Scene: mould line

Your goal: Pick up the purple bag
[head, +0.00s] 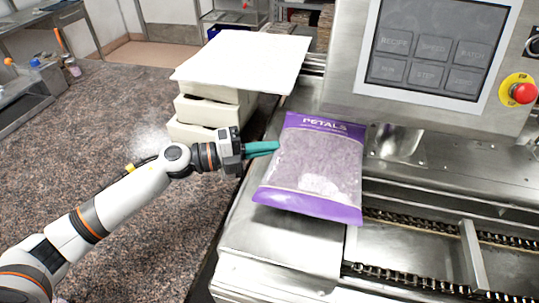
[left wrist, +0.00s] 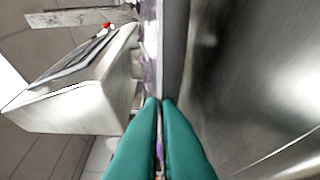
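The purple bag (head: 318,165), labelled "PETALS", has a clear middle showing pale contents and purple bands at both ends. It lies over the steel machine top; whether it touches the steel all along is unclear. My left gripper (head: 276,147) reaches its left edge from the left. In the left wrist view the teal fingers (left wrist: 160,101) are nearly together, with a thin strip of purple between them, so they appear shut on the bag's edge. The bag shows there only as a narrow edge-on strip (left wrist: 150,50). My right gripper is in neither view.
A control panel (head: 435,45) with a red stop button (head: 523,93) stands behind the bag. A chain conveyor (head: 420,225) runs to the right. Stacked pale boxes (head: 210,110) under a white sheet (head: 245,58) stand behind my left arm. Steel in front of the bag is clear.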

